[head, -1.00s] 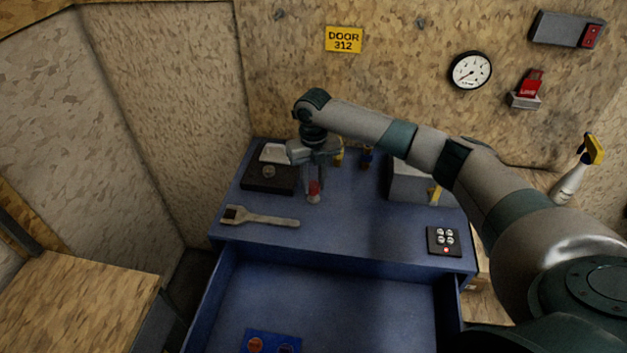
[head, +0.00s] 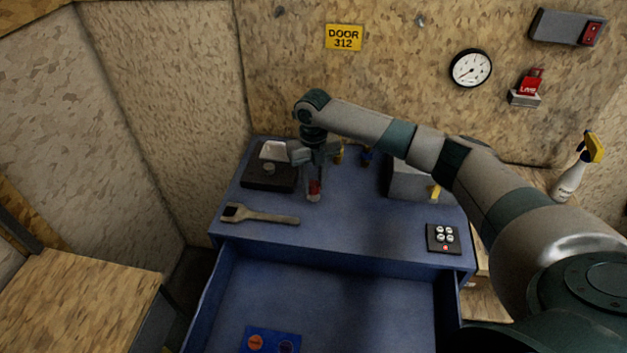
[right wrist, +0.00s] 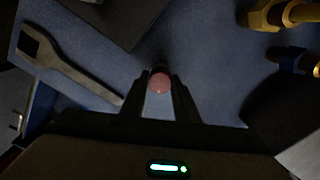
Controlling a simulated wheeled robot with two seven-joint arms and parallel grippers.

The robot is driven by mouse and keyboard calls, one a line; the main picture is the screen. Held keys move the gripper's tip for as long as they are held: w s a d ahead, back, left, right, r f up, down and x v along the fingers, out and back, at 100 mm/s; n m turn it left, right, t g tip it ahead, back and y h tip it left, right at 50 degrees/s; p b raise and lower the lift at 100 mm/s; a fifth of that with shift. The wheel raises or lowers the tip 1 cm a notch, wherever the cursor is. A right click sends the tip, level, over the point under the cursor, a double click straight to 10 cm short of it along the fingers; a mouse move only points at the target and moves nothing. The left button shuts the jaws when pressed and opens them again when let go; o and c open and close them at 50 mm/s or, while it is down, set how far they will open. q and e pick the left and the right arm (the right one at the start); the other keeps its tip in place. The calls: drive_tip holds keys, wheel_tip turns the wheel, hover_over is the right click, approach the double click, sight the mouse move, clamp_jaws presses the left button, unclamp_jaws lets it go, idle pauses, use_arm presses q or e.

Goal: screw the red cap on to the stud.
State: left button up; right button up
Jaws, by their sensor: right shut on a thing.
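The red cap (head: 314,187) is between the fingers of my right gripper (head: 314,188), low over the blue bench top. In the right wrist view the cap's round pinkish-red face (right wrist: 160,83) sits between the two fingertips (right wrist: 160,85), which are shut on it. A paler part shows below the cap in the head view; I cannot tell whether it is a fingertip or a support. A short pale round piece (head: 269,168), which looks like the stud, stands on a dark block (head: 257,181) left of my gripper. My left gripper is not in view.
A wrench (head: 258,215) lies in front of the dark block. A yellow item (head: 339,155) and a blue one (head: 367,158) stand behind right. A grey box (head: 405,185) and a button pad (head: 443,238) are at right. The drawer (head: 340,300) below is open.

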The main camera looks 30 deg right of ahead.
drive_tip(key=shift+p, duration=0.3)
idle(0.5)
drive_tip(key=shift+f+b, duration=0.4)
drive_tip(key=shift+f, duration=0.4)
idle(0.5)
